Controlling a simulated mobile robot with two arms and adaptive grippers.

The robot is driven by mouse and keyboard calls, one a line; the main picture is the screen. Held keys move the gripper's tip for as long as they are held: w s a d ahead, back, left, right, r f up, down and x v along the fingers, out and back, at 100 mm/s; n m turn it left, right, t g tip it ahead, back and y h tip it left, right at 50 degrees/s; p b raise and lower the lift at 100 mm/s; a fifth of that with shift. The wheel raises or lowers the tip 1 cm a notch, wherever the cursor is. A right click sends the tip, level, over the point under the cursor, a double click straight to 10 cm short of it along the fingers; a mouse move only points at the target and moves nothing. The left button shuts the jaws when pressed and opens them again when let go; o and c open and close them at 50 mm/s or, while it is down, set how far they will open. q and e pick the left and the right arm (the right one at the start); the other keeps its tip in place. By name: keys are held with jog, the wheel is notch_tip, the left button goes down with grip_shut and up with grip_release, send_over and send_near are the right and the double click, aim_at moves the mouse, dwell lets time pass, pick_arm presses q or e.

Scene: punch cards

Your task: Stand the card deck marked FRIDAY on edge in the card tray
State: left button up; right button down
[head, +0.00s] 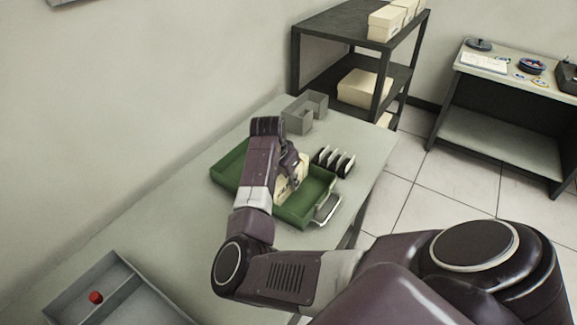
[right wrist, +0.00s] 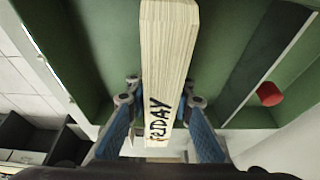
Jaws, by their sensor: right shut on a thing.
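The card deck (right wrist: 168,60) is a long cream block with FRIDAY in black on its narrow face, seen in the right wrist view. My right gripper (right wrist: 160,106) is shut on it, blue-padded fingers on either side. In the head view the deck (head: 284,187) is partly hidden behind my gripper (head: 291,176), within the outline of a green card tray (head: 292,211) with a metal handle. The tray also shows behind the deck in the right wrist view (right wrist: 110,35). I cannot tell whether the deck touches the tray floor. My left gripper is not in view.
A dark rack with pale upright dividers (head: 334,161) stands right beside the tray. A grey open box (head: 304,112) is behind it. A grey divided bin (head: 150,298) with a red object (head: 96,297) is at front left. Bare tabletop (head: 165,215) lies between.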

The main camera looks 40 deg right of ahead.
jog(key=c, duration=1.6)
grip_release()
jog(key=shift+r, duration=0.1)
notch_tip(320, 180, up, 10)
